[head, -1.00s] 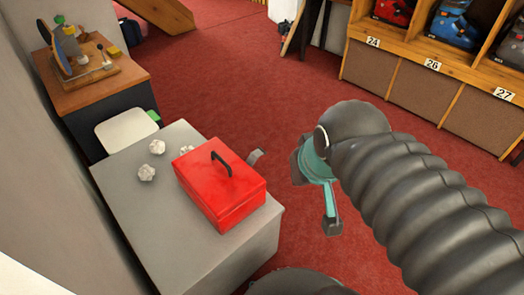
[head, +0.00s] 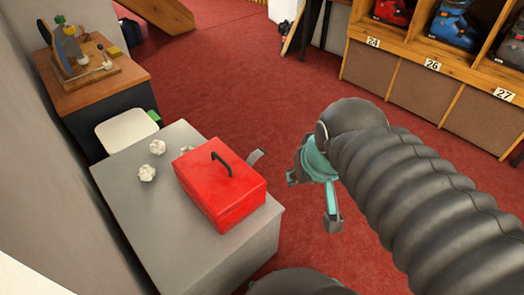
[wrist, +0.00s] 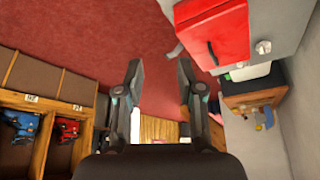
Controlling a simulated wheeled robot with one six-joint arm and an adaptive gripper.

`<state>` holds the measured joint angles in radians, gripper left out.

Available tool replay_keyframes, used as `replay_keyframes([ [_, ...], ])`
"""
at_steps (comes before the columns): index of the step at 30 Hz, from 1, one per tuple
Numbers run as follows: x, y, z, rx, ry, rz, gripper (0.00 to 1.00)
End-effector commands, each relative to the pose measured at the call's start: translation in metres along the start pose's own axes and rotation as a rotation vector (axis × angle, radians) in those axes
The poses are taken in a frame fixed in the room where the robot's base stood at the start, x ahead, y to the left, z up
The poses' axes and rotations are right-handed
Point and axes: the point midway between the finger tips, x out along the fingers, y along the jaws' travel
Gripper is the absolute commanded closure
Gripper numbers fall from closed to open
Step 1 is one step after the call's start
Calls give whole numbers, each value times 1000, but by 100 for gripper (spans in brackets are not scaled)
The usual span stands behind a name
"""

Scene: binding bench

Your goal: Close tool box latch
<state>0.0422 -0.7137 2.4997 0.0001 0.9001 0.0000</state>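The red tool box (head: 222,190) with a dark top handle (head: 221,163) stands on a grey bench, its lid down. A grey latch (head: 255,156) sticks out from its far right side, swung away from the box. The box also shows in the wrist view (wrist: 225,35), upper right, with the latch (wrist: 175,50) at its edge. My gripper (head: 312,200) is to the right of the box, over the red floor, apart from box and latch. In the wrist view its two fingers (wrist: 160,75) are spread with nothing between them.
A white stool-like seat (head: 126,130) and a wooden-topped cabinet (head: 105,88) stand behind. Numbered shelves (head: 433,65) with boots line the right. Red floor is free between.

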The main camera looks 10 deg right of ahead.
Motion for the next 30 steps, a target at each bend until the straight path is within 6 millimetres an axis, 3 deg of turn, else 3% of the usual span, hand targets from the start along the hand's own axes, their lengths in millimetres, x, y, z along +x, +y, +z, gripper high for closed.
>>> replay_keyframes([
  [17, 111, 53, -14, 316, -421, -9, 63],
  [30, 201, 76, -21, 864, -742, -100, 63],
])
